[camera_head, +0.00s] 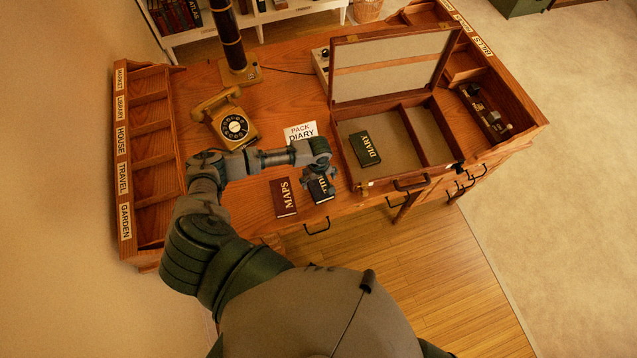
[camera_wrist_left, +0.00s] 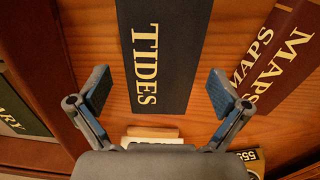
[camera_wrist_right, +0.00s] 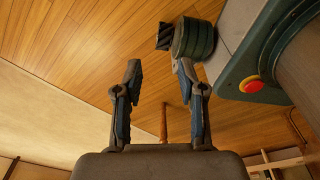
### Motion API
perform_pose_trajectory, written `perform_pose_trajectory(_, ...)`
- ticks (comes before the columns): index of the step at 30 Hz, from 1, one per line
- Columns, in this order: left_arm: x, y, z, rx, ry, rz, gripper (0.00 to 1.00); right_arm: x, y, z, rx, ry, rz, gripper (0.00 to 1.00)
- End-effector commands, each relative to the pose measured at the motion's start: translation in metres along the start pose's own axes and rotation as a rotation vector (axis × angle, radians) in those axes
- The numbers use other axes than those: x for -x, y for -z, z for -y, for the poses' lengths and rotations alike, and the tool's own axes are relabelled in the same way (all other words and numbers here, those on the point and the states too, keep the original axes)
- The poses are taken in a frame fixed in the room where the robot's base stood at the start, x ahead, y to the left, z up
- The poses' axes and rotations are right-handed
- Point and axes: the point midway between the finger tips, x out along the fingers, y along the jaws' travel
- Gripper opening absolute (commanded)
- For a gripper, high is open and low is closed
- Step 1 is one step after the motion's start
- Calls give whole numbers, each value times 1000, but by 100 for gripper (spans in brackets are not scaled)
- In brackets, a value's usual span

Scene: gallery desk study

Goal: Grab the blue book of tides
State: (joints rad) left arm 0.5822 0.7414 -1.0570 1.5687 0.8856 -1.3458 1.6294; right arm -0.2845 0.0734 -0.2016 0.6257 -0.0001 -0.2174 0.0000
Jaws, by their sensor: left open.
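The dark blue book of tides (camera_head: 320,190) lies on the desk near its front edge, partly hidden by my left gripper in the head view. In the left wrist view the book (camera_wrist_left: 163,50) shows its gold title TIDES. My left gripper (camera_wrist_left: 155,92) is open, with its two fingers apart on either side of the book's near end, not shut on it. In the head view the left gripper (camera_head: 325,178) is over the book. My right gripper (camera_wrist_right: 160,75) has its fingers apart, empty, above the wooden floor.
A maroon MAPS book (camera_head: 283,198) lies just left of the tides book. An open case (camera_head: 385,165) holding a green DIARY book (camera_head: 364,148) stands to the right. A PACK DIARY card (camera_head: 300,132) and a yellow telephone (camera_head: 229,120) are behind.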

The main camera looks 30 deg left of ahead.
Motion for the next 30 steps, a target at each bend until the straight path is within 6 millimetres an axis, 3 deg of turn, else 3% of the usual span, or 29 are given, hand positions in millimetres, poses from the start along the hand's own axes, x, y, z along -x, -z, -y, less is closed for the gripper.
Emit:
perform_pose_trajectory(5, -17, 2, 0, 2, -1, -1, 100, 1, -28, -1, 1, -1, 40, 40)
perform_pose_trajectory(11, -17, 2, 0, 1, -1, -1, 100, 1, -26, -5, 2, -5, 38, 40)
perform_pose_trajectory(18, -17, 2, 0, 1, -1, 0, 42, 0, -15, -6, 1, -7, 21, 40)
perform_pose_trajectory(19, -17, 2, 0, 1, -1, 0, 38, 0, -15, -6, 1, -7, 21, 40)
perform_pose_trajectory(30, -12, 1, 0, 0, -2, 0, 37, 0, -15, -2, 0, -3, 21, 40)
